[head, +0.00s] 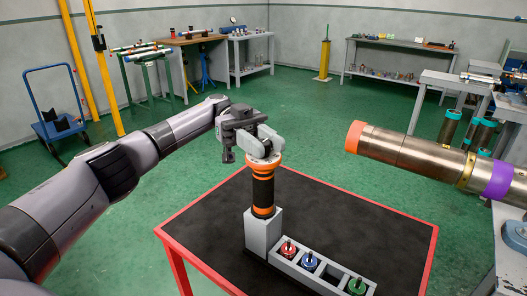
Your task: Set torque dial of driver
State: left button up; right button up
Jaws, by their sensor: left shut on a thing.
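The driver (263,190) is black with orange bands and stands upright in a grey holder (263,231) on a black-topped table. My left gripper (264,156) comes in from the left above it and is shut on its top end, around the orange collar. The torque dial and any markings on it cannot be made out, as the gripper covers the top. My right gripper is not in view.
A grey rack beside the holder bears a red bit (288,248), a blue bit (309,261) and a green bit (356,286), with an empty slot. The table (383,223) has a red rim. A large steel pipe (408,149) juts in from the right.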

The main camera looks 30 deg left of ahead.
pick_arm(q)
jog(key=shift+g, duration=0.3)
jog(key=o, duration=0.9)
jog(key=shift+o, duration=0.2)
notch_tip(320, 180, up, 11)
notch_tip(320, 180, up, 7)
jog(key=p, duration=0.3)
send_over(264, 142)
jog(key=shift+r+p, duration=0.95)
jog(key=shift+r, duration=0.05)
jog(key=shift+f, duration=0.1)
